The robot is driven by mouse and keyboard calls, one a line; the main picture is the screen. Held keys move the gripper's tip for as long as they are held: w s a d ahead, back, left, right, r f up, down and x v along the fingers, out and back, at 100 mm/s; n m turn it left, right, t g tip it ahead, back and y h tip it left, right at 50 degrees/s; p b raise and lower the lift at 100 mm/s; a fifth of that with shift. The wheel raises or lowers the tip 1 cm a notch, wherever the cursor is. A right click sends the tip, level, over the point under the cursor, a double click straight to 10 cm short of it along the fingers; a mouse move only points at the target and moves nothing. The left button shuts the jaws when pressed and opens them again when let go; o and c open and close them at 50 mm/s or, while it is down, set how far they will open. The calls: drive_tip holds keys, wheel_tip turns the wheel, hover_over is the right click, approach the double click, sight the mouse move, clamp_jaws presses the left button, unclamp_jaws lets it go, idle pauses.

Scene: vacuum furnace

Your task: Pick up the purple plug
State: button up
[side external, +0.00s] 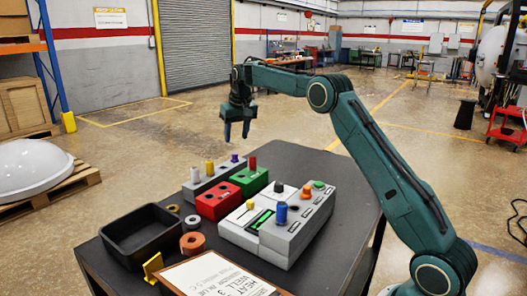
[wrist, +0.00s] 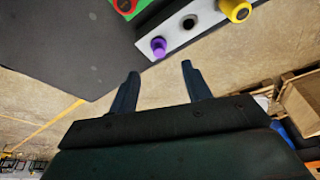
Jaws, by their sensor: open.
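The purple plug (side external: 234,157) stands upright at the far end of a long grey block (side external: 214,180) near the back edge of the dark table. In the wrist view the purple plug (wrist: 158,46) shows just beyond the fingertips, roughly between them sideways, with an empty dark hole beside it in the block (wrist: 205,20). My gripper (side external: 236,136) points down above the plug, open and empty, apart from it. Its two spread fingers also show in the wrist view (wrist: 160,70). Nothing hides the plug.
The same block carries a yellow plug (side external: 209,166) and a white plug (side external: 195,174). A green block (side external: 246,183) with a red plug (side external: 252,162), a red block (side external: 217,205) and a grey control box (side external: 288,240) stand close by. A black tray (side external: 140,238) is at front left.

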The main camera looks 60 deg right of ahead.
sight(235, 154)
drive_tip(key=shift+x, duration=1.1)
drive_tip(key=shift+f, duration=0.1)
drive_tip(key=shift+x, duration=2.5)
drive_tip(key=shift+c, duration=0.2)
drive_tip(key=c, duration=1)
